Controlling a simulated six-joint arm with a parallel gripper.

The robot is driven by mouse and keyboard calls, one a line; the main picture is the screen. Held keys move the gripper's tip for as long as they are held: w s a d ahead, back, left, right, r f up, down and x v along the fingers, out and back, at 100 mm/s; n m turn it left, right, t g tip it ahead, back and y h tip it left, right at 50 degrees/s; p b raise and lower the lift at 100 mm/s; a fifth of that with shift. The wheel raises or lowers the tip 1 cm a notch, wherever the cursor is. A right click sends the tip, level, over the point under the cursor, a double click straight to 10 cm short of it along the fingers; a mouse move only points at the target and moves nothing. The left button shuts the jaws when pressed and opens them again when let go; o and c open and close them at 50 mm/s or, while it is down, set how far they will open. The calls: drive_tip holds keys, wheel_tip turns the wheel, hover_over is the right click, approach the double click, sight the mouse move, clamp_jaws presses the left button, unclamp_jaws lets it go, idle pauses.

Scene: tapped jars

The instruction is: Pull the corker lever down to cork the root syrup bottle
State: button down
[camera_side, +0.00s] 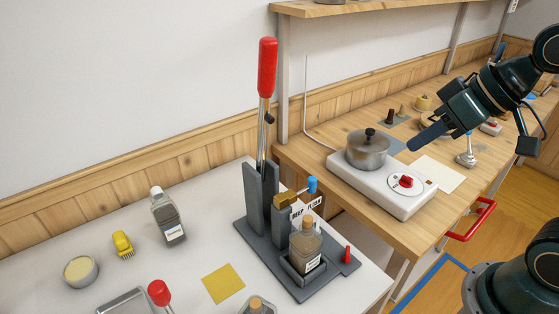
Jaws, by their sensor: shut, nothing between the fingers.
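The corker lever (267,68) has a red grip on a metal rod and stands upright, raised above the grey corker (256,192). A bottle with a label (305,247) stands upright in the corker's holder, with a cork-coloured piece at its neck. The label is too small to read, so I cannot tell if it is the root syrup, nor how deep the cork sits. My gripper (416,142) is shut and empty, to the right of the lever and lower in the picture, apart from it, in front of the wooden bench with the hotplate.
A pot (367,149) sits on a white hotplate (385,185) between the corker and my gripper. A shelf (350,8) hangs above.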

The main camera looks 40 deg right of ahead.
sight(275, 50)
drive_tip(key=w+a+r+m+t+y, duration=0.25)
drive_tip(key=w+y, duration=0.25)
drive_tip(key=w, duration=0.3)
drive_tip(key=w+a+r+m+t+y, duration=0.25)
drive_tip(key=w+a+y, duration=0.2)
drive_tip(key=w, duration=0.25)
drive_tip(key=w+d+r+m+t+y, duration=0.1)
drive_tip(key=w+d+r+m+t, duration=0.1)
drive_tip(key=w+d+r+m, duration=0.1)
drive_tip(key=shift+w+d+m+y, duration=0.35)
drive_tip(key=shift+w+d+m, duration=0.1)
drive_tip(key=shift+d, duration=0.1)
drive_tip(key=shift+a, duration=0.1)
drive_tip(key=w+a, duration=0.3)
drive_tip(key=a, duration=0.5)
drive_tip(key=shift+w+a+r, duration=0.3)
drive_tip(key=shift+a, duration=0.05)
drive_tip(key=shift+s, duration=0.1)
